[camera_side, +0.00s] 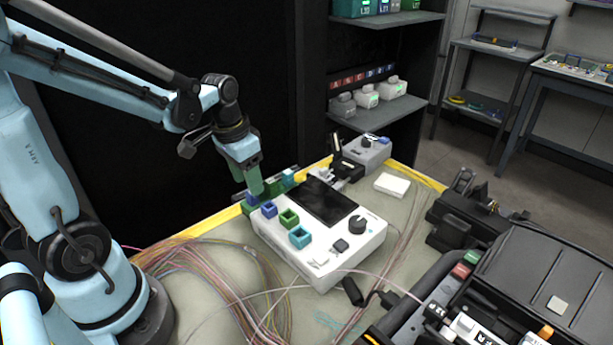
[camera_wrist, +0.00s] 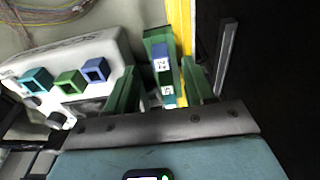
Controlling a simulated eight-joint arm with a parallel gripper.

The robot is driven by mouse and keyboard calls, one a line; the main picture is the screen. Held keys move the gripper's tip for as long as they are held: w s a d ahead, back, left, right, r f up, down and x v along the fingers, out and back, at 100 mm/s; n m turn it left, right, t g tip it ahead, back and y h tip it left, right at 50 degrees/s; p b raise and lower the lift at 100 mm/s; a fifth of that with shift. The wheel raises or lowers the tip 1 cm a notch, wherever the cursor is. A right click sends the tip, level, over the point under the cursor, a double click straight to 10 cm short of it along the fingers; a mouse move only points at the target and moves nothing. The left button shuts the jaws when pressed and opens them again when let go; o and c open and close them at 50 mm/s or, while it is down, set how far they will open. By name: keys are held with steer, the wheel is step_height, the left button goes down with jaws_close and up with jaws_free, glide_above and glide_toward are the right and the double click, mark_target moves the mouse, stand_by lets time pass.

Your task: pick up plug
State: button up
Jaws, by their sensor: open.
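My gripper (camera_side: 256,187) points down at the back left edge of the white device, over the near end of a row of coloured plugs. In the wrist view, my open gripper (camera_wrist: 158,67) has its two green fingers on either side of a green rack. In the side view, a blue plug (camera_side: 251,201), a green plug (camera_side: 272,188) and a teal plug (camera_side: 288,177) show in the row. I cannot tell whether the fingers touch a plug.
The white device (camera_side: 335,256) carries a blue socket (camera_side: 269,208), a green socket (camera_side: 289,217) and a teal socket (camera_side: 300,237), close beside my gripper. Loose fibre cables (camera_side: 215,270) lie at the table's left. A black case (camera_side: 540,285) stands at the right.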

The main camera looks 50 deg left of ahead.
steer(key=shift+w+f, duration=0.25)
steer(key=shift+f, duration=0.85)
steer(key=shift+w+f, duration=0.2)
steer(key=shift+f, duration=0.9)
steer(key=c, duration=0.9)
steer(key=shift+r, duration=0.15)
steer(key=shift+r, duration=0.8)
step_height(320, 180, up, 2)
steer(key=shift+r, duration=0.15)
steer(key=s+d+r, duration=0.3)
steer(key=d+r, duration=0.4)
steer(key=d, duration=0.4)
